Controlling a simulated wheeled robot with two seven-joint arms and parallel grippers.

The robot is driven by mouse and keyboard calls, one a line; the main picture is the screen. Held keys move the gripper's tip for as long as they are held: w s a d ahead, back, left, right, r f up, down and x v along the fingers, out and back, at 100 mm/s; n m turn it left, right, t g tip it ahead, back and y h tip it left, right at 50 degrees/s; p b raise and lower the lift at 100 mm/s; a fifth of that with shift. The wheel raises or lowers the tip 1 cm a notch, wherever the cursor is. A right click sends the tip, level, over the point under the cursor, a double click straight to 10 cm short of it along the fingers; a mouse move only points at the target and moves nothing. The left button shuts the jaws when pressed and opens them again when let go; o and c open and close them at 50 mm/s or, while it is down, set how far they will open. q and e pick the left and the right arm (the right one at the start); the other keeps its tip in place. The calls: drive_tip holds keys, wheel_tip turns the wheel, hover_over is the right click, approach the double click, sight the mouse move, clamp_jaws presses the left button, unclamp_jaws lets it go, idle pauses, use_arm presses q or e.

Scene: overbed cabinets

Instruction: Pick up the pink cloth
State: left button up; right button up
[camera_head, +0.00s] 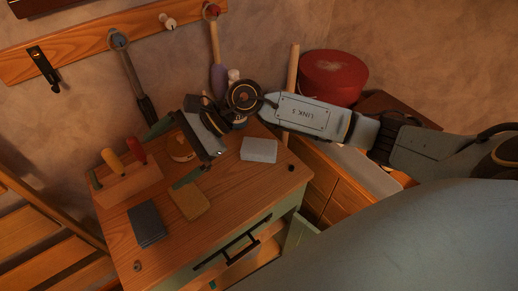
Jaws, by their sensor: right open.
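I cannot make out a clearly pink cloth in the head view. On the wooden top of the cabinet (222,218) lie a tan flat piece (190,203), a dark slate-coloured flat piece (146,224) and a pale grey block (259,149). My right gripper (207,152) reaches in from the right, over the back of the top. It is open, with nothing seen between its fingers. It is near a small round object (181,151) and a green strip (187,178); whether it touches them I cannot tell. My left gripper is not in view.
A wooden block with coloured handles (128,181) stands at the left of the top. Tools hang from a wall rail (85,50) behind. A red round box (332,77) stands at the back right. The front right of the top is clear.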

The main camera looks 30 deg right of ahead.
drive_tip(key=w+d+f+n+g+h, duration=0.1)
drive_tip(key=d+f+n+h, duration=0.15)
drive_tip(key=d, duration=0.25)
drive_tip(key=w+d+f+n+h, duration=0.2)
drive_tip(key=d+h, duration=0.2)
drive_tip(key=d, duration=0.1)
drive_tip(key=n+h, duration=0.2)
drive_tip(key=h, duration=0.4)
hover_over(259, 146)
drive_tip(key=shift+m+g, duration=0.25)
drive_tip(key=shift+g, duration=0.05)
drive_tip(key=f, duration=0.7)
drive_tip(key=shift+s, duration=0.2)
drive_tip(key=shift+w+f+p, duration=0.15)
drive_tip(key=shift+f+p, duration=0.4)
drive_tip(key=shift+f, duration=2.2)
drive_tip(key=c, duration=0.7)
wheel_tip(259, 146, up, 10)
drive_tip(key=shift+r, duration=0.1)
